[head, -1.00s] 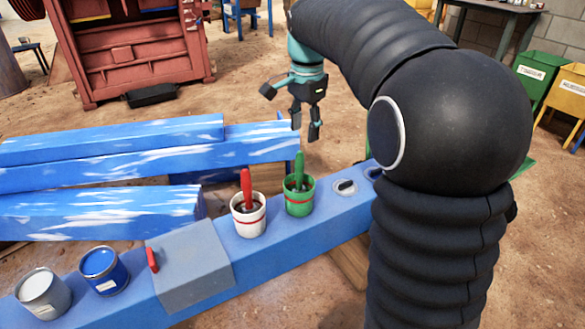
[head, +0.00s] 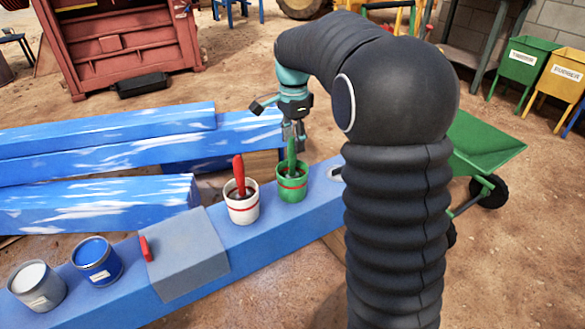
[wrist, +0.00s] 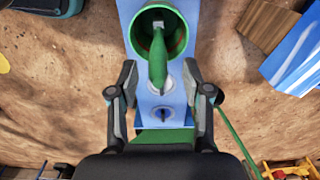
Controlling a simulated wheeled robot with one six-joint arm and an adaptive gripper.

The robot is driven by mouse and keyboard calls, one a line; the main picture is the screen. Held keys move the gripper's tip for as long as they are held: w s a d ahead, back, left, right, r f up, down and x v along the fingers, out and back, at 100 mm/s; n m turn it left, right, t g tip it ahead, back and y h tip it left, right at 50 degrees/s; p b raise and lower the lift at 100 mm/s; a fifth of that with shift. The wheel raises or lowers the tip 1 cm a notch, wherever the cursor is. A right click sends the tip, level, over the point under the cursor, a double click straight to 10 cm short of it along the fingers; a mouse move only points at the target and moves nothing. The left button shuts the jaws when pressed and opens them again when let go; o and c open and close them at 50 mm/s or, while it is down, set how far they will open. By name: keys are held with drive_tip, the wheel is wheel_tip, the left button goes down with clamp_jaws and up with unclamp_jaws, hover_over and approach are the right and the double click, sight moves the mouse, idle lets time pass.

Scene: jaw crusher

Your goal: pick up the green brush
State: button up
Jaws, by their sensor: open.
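The green brush (head: 292,148) stands handle up in a green pot with a red band (head: 292,187) on the blue beam. In the wrist view the brush (wrist: 158,62) leans in the pot (wrist: 143,44), its handle pointing toward my gripper. My gripper (head: 292,135) is right above the pot, with its fingers around the top of the handle in the head view. In the wrist view the open fingers (wrist: 161,100) stand apart on either side, with the handle tip between or just ahead of them; I cannot tell the exact depth.
A white pot (head: 243,208) with a red brush (head: 239,175) stands just left of the green pot. A grey block (head: 187,255), a blue can (head: 97,262) and a grey can (head: 37,287) sit further left on the blue beam (head: 275,250). A green wheelbarrow (head: 482,143) stands at right.

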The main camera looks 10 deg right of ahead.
hover_over(293, 174)
drive_tip(key=w, duration=0.1)
wheel_tip(293, 174, down, 5)
clamp_jaws()
